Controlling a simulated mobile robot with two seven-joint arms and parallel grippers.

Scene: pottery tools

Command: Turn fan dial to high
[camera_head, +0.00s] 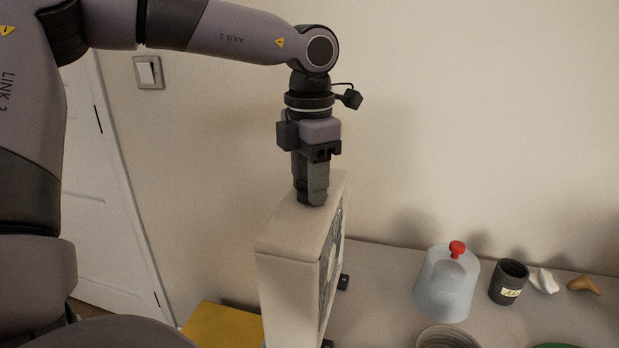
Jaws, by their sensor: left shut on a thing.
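The fan (287,266) is a cream box standing upright on the grey table, its dark grille (331,262) turned to the right. My left gripper (312,198) comes down from above onto the fan's top face, near its far end. It is shut, with its fingertips at the top surface. The dial is hidden, apparently under or between the fingers, so its setting cannot be read. My right gripper is out of the picture.
A yellow surface (222,325) lies left of the fan. The wall is close behind.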

